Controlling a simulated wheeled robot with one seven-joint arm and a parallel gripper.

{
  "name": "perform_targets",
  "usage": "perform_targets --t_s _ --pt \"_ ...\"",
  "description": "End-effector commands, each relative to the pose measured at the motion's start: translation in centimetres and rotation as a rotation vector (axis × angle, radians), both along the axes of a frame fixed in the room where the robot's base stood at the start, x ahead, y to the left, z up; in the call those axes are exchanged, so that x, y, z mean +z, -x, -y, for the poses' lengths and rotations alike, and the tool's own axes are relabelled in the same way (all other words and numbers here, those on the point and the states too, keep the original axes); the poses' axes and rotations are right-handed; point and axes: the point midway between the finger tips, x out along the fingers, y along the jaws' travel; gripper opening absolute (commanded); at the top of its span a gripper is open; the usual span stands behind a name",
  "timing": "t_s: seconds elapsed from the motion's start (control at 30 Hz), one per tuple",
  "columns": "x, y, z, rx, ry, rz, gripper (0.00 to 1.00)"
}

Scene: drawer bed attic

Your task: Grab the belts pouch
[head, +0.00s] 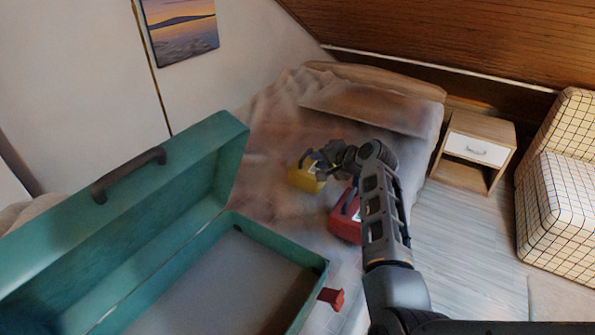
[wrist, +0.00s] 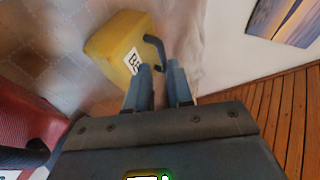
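The yellow pouch (head: 303,180) lies on the bed, partly covered by my gripper in the head view. In the wrist view the yellow pouch (wrist: 115,48) has a white label starting with "BE", the rest hidden by a finger. Its dark curved handle (wrist: 157,47) sticks out toward my fingers. My gripper (wrist: 160,67) is open, with a gap between the two fingers. The handle's end is at the gap, near the fingertips. I cannot tell whether it touches them. In the head view my gripper (head: 316,166) is right at the pouch.
A red pouch (head: 345,215) with a dark handle lies on the bed close beside my arm. An open teal case (head: 262,231) stands in front at the left. A nightstand (head: 481,131) and a checked chair (head: 560,200) are at the right, with bare floor between.

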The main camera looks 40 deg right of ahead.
Motion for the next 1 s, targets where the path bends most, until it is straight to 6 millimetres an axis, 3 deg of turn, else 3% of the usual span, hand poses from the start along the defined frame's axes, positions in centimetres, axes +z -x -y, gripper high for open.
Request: perform_targets --t_s 0.7,1.0 --pt "-3.9 -6.2 1.0 -0.001 -0.002 0.0 0.21" --pt "-4.0 -6.6 1.0 -0.002 0.0 -0.001 0.21"
